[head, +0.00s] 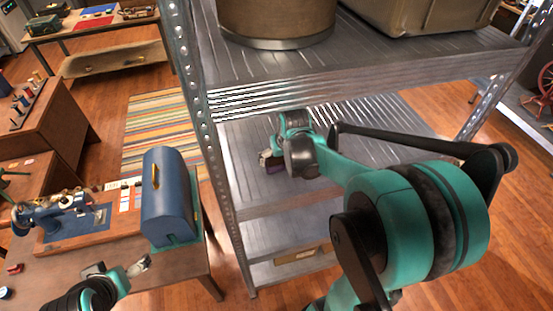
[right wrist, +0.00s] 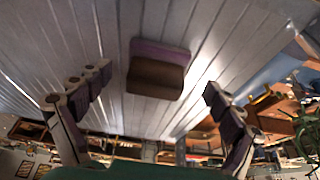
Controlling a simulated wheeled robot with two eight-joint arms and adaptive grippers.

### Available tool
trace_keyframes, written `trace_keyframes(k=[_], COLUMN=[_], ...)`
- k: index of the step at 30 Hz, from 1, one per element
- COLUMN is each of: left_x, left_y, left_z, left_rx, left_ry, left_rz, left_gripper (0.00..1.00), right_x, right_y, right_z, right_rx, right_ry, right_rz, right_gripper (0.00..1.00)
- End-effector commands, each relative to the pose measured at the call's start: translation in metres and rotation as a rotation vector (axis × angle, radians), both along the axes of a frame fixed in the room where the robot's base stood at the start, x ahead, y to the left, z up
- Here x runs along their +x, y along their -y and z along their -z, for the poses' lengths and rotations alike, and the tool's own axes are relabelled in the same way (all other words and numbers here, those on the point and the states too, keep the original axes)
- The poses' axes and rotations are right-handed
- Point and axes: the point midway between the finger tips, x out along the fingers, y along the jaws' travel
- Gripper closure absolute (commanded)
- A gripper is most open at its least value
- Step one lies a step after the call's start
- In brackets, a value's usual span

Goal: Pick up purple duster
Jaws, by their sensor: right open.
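The duster (right wrist: 158,52), a small block with a purple layer and a brown layer, lies on a grey ribbed metal shelf (right wrist: 215,25) in the right wrist view. My right gripper (right wrist: 158,78) is open, with one finger on each side of the duster and apart from it. In the head view my right gripper (head: 268,158) reaches over the lower shelf board, below the top board. A small dark purple patch shows by its fingers there; I cannot tell if it is the duster. My left gripper (head: 118,268) is at the bottom left, fingers apart and empty.
The metal rack has an upright post (head: 205,125) left of my right arm and a top board (head: 380,60) above it, bearing a brown pot (head: 275,20) and a bin (head: 420,15). A table at left holds a sewing machine (head: 65,218) and a blue domed case (head: 168,195).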

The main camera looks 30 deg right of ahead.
Motion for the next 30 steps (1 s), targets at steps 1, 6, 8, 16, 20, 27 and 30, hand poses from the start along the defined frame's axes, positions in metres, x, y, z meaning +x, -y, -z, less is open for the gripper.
trace_keyframes(k=[1,6,8,16,20,27,30], left_x=[0.0,0.0,0.0,0.0,0.0,0.0,0.0], left_y=[0.0,0.0,0.0,0.0,0.0,0.0,0.0], left_z=[0.0,-0.004,-0.006,-0.004,-0.004,-0.004,-0.004], left_rx=[0.0,0.0,0.0,0.0,0.0,0.0,0.0], left_ry=[0.0,0.0,0.0,0.0,0.0,0.0,0.0], left_rz=[0.0,0.0,0.0,0.0,0.0,0.0,0.0], left_gripper=[0.11,0.11,0.11,0.11,0.11,0.11,0.11], right_x=[0.003,0.023,0.034,0.044,0.044,0.044,0.044], right_y=[0.001,0.005,0.008,0.01,0.01,0.01,0.01], right_z=[0.0,-0.001,-0.001,0.028,0.028,0.028,0.028], right_rx=[0.0,0.0,0.0,0.0,0.0,0.0,0.0], right_ry=[0.0,0.0,0.0,0.0,0.0,0.0,0.0], right_rz=[0.0,-0.001,-0.001,0.0,0.0,0.0,0.0], right_gripper=[0.07,0.07,0.07,0.07,0.07,0.49,0.71])
